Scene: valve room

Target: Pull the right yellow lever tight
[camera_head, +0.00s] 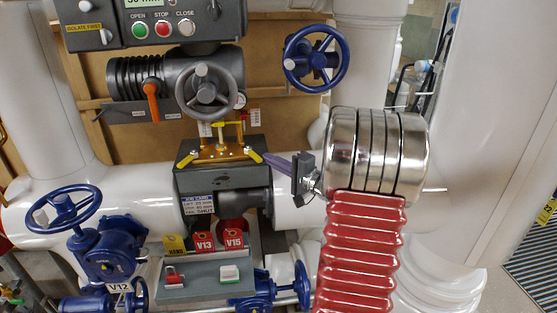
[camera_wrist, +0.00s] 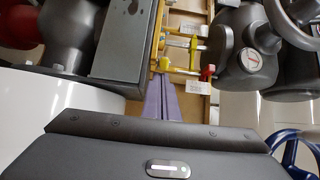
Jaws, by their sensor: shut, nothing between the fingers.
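The right yellow lever (camera_head: 247,155) sticks out at the right end of a brass bracket (camera_head: 218,151) on top of a dark grey block. A matching left yellow lever (camera_head: 186,161) is at the bracket's other end. My gripper (camera_head: 264,154) comes in from the right, with its purple fingers shut and empty. The tips are close to the right lever's end; whether they touch it I cannot tell. In the wrist view, the shut fingers (camera_wrist: 161,80) point at yellow parts of the bracket assembly (camera_wrist: 180,42), with a yellow knob (camera_wrist: 165,63) just past the tips.
A grey handwheel (camera_head: 205,90) and an orange handle (camera_head: 152,101) are above the bracket. A blue handwheel (camera_head: 315,58) is at upper right.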

